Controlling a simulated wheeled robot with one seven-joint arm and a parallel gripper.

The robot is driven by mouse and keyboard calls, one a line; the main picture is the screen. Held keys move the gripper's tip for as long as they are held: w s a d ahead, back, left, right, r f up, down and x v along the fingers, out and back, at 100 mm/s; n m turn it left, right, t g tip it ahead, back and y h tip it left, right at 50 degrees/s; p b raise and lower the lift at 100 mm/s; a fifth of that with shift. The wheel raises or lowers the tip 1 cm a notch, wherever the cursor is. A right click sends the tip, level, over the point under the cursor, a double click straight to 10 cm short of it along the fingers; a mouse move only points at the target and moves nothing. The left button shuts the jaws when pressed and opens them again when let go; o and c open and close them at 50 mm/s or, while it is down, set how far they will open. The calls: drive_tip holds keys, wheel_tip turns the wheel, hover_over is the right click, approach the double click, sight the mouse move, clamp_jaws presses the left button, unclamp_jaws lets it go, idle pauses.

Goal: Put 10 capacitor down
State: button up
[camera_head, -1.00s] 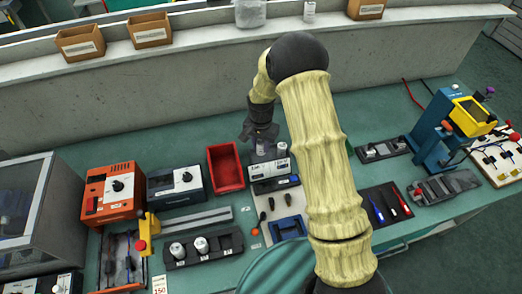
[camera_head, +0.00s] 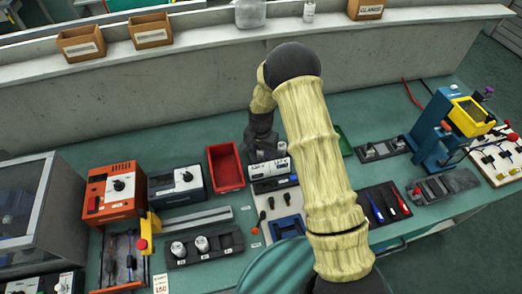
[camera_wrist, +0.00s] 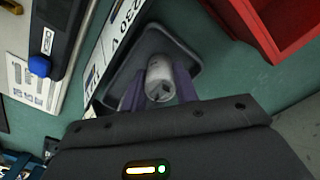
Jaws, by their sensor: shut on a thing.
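My gripper (camera_wrist: 158,92) is shut on a pale grey cylindrical capacitor (camera_wrist: 160,77) in the wrist view. The capacitor's end shows between the two purple-grey fingers. Around it in that view is a dark, shallow rectangular tray (camera_wrist: 118,84); I cannot tell whether the capacitor touches its floor. A white label (camera_wrist: 122,22) reading 230 V is beside the tray. In the head view my gripper (camera_head: 260,150) is low over the bench, right of the red bin, and the held capacitor is hard to make out there.
The red bin (camera_head: 226,167) stands close to my gripper and also shows in the wrist view (camera_wrist: 285,22). A dark holder (camera_head: 222,248) with two silver capacitors is nearer the front. Black and orange instruments stand left. A green bin (camera_head: 343,142) is partly behind my arm.

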drive_tip(key=o, duration=1.1)
drive_tip(key=shift+c, duration=0.2)
wheel_tip(320, 180, up, 12)
drive_tip(key=b, duration=0.2)
drive_tip(key=shift+r, duration=0.1)
drive_tip(key=s+d+r+n+t, duration=0.1)
drive_tip(key=s+d+r, duration=0.1)
drive_tip(key=s+d, duration=0.2)
drive_tip(key=s+d+r+n, duration=0.2)
drive_tip(key=s+d+r, duration=0.1)
drive_tip(key=s, duration=0.7)
drive_tip(key=s+d+r+n+t, duration=0.1)
drive_tip(key=s+d+r+n, duration=0.1)
drive_tip(key=s, duration=0.6)
drive_tip(key=d+r, duration=0.1)
drive_tip(key=d, duration=0.1)
drive_tip(key=shift+d+r+t, duration=0.25)
drive_tip(key=shift+d+t, duration=0.05)
